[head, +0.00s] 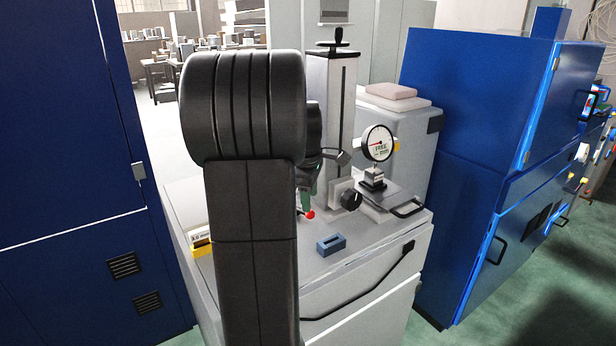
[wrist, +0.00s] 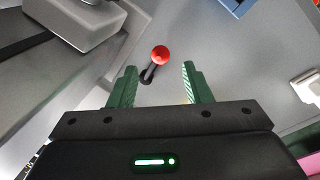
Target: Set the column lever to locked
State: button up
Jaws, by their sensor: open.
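The column lever with its red ball knob (head: 310,214) stands low at the foot of the grey column (head: 328,120) in the head view, partly hidden by my arm. In the wrist view the red knob (wrist: 160,56) sits on a short dark stem above a dark slot in the grey surface. My gripper (wrist: 158,82) is open and empty, its green fingers either side of the lever's line, with the knob just beyond the fingertips. In the head view a green finger of my gripper (head: 308,196) shows close above the knob. The lever's locked or unlocked marking cannot be read.
A dial gauge (head: 378,143) stands on a small stage right of the column. A black knob (head: 351,200) projects near the column's base. A blue slotted block (head: 331,244) lies in front. Blue cabinets (head: 480,130) flank the bench.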

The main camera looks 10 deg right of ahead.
notch_tip(320, 180, up, 8)
jog(key=s, duration=0.1)
jog(key=shift+s+a, duration=0.2)
jog(key=shift+a, duration=0.15)
